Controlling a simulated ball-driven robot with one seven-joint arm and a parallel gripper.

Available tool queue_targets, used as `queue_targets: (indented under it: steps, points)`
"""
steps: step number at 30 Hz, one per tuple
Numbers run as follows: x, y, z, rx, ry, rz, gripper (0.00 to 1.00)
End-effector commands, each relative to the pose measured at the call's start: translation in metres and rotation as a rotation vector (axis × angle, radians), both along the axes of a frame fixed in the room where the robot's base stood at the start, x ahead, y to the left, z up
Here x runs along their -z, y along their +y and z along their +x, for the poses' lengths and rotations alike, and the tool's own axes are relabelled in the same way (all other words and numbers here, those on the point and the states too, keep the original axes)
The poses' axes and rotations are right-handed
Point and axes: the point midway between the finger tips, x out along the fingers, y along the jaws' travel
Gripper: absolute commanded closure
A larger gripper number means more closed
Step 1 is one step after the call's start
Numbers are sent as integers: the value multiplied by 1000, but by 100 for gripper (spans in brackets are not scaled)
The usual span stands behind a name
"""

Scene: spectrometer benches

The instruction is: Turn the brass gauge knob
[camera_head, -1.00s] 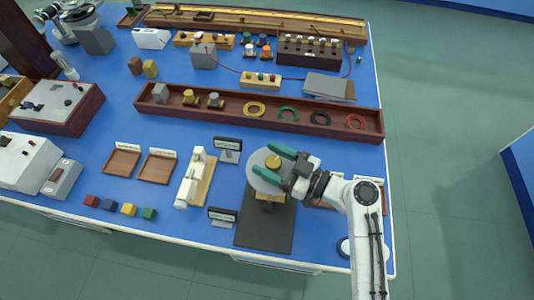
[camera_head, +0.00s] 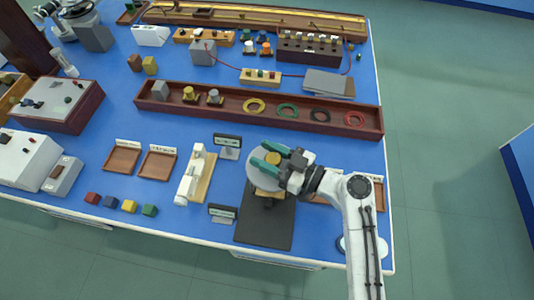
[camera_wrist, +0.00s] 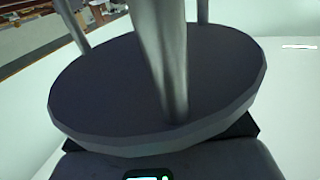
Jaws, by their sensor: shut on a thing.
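The brass gauge knob (camera_head: 272,158) is a small gold disc on the face of a round grey gauge (camera_head: 254,176). The gauge stands on a dark base plate (camera_head: 263,230) near the front right of the blue bench. My gripper (camera_head: 270,158) reaches in from the right, its two green fingers on either side of the knob and shut on it. The fingers cover part of the knob's rim. The wrist view shows a large dark disc and a metal rod close up; I cannot make out the knob or fingertips there.
Small label stands (camera_head: 228,143) and (camera_head: 222,213) are left of the gauge. A white device on a wooden board (camera_head: 196,178) lies further left. A long wooden tray (camera_head: 330,131) with coloured rings runs behind. Bare blue bench shows between tray and gauge.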

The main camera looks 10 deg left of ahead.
Motion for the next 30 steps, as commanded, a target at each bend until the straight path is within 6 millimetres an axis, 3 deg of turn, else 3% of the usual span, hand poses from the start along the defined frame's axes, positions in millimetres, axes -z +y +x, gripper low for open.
queue_targets:
  steps: [11, 30]
  points:
    - [5, 0, 0, -65, -4, 1, 84]
    - [5, 0, -6, -436, -3, -1, 84]
